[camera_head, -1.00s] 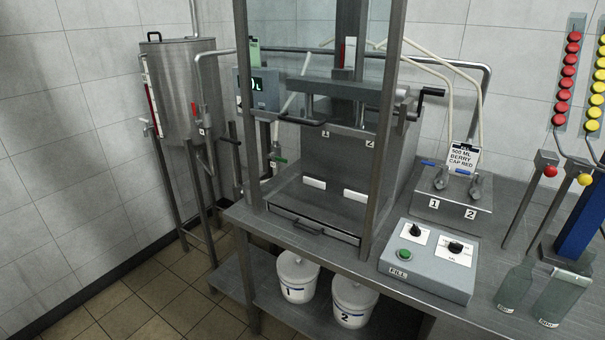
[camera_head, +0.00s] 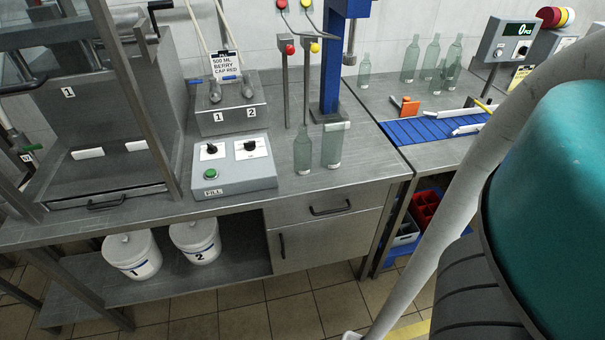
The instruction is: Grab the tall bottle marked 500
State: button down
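A pale green glass bottle (camera_head: 303,152) with a narrow neck stands upright on the steel bench, in front of the blue column. A wider, flat-topped pale green glass vessel (camera_head: 333,150) stands just right of it. Several more clear green bottles stand at the back of the right-hand table, some taller, such as this tall one (camera_head: 411,62), and a shorter one (camera_head: 364,72) at their left. Markings on the glass are too small to read, so I cannot tell which is marked 500. My gripper is not in view; only part of my arm shows at the right.
A grey FILL panel (camera_head: 232,166) and a two-nozzle filler (camera_head: 228,112) stand left of the near bottle. The blue column (camera_head: 335,60) rises behind. A blue conveyor (camera_head: 430,130) and an orange block (camera_head: 410,107) lie right. Buckets (camera_head: 132,255) sit on the lower shelf.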

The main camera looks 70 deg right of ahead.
aim_at(334, 124)
jog(key=z, duration=1.4)
jog(key=k+j+u, duration=0.1)
jog(key=k+j, duration=0.3)
jog(key=k+j+u, duration=0.1)
jog(key=k+j, duration=0.25)
jog(key=j, duration=0.25)
